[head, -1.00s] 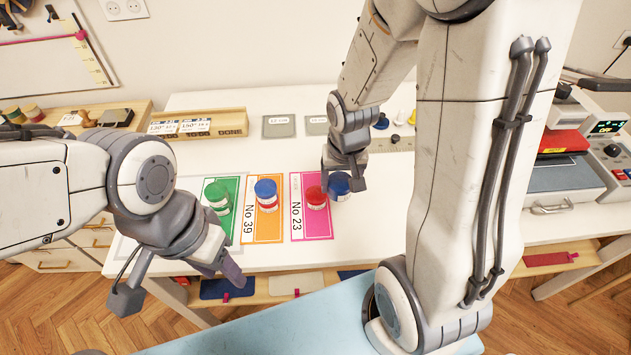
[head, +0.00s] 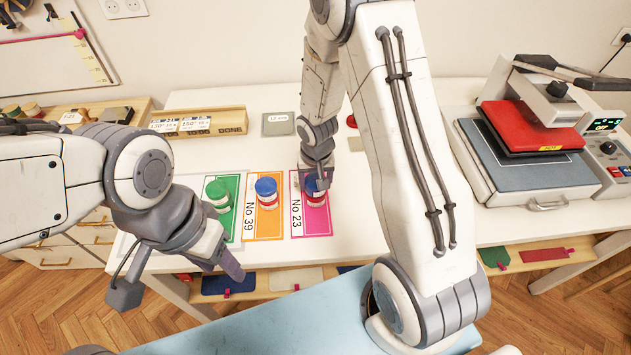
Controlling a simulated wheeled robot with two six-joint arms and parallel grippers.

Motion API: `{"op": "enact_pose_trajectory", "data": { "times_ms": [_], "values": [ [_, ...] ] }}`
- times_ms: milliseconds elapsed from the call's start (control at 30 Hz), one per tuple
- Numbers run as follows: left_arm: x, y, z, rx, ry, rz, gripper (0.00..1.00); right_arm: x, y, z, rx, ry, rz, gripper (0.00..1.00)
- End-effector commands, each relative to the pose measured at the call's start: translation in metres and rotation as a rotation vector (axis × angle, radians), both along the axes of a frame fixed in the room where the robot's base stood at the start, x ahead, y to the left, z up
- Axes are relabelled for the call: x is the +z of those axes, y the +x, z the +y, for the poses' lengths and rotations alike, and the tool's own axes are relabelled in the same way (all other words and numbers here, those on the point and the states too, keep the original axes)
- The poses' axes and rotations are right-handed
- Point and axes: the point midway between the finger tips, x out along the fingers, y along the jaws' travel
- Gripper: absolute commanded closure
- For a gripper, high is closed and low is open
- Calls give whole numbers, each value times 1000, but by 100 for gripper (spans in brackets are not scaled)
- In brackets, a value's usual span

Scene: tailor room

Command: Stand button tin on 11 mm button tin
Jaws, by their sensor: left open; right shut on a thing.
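A blue tin (head: 314,186) is between the fingers of my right gripper (head: 317,178). It is directly over a red-lidded tin (head: 316,199) on the pink No 23 card (head: 321,224). I cannot tell whether the two tins touch, and the fingers hide part of the blue one. A blue-lidded tin with red below it (head: 266,188) stands on the orange No 39 card (head: 264,224). Green-lidded tins (head: 217,191) stand on the green card (head: 232,226). The size labels are too small to read. My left gripper (head: 180,278) is open and empty at the table's front left.
A wooden box (head: 205,124) with white cards and a grey square (head: 278,124) are at the table's back. A heat press (head: 530,140) with a red plate stands at the right. The white table (head: 362,200) right of the pink card is clear.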

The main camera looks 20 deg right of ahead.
Motion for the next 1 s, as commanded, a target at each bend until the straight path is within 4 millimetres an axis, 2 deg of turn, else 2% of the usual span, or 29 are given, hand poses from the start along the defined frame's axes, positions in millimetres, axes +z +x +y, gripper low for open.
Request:
{"op": "enact_pose_trajectory", "data": {
  "times_ms": [267, 300, 333, 367, 633, 767, 1000],
  "values": [
    [-6, 0, 0, 0, 0, 0, 50, -4, 0, 0, 0, 0, -1, 92],
    [-4, 0, 0, 0, 0, 0, 50, -3, 0, 0, 0, 0, 0, 19],
    [-4, 0, 0, 0, 0, 0, 50, -3, 0, 0, 0, 0, 0, 8],
    [-4, 0, 0, 0, 0, 0, 50, -3, 0, 0, 0, 0, 0, 1],
    [-3, 0, 0, 0, 0, 0, 50, -2, 0, 0, 0, 0, 0, 1],
    [3, 0, 0, 0, 0, 0, 50, 4, 0, 0, 0, 0, 0, 1],
    [8, 0, 0, 0, 0, 0, 50, 47, -5, 2, -1, -1, -7, 1]
  ]
}}
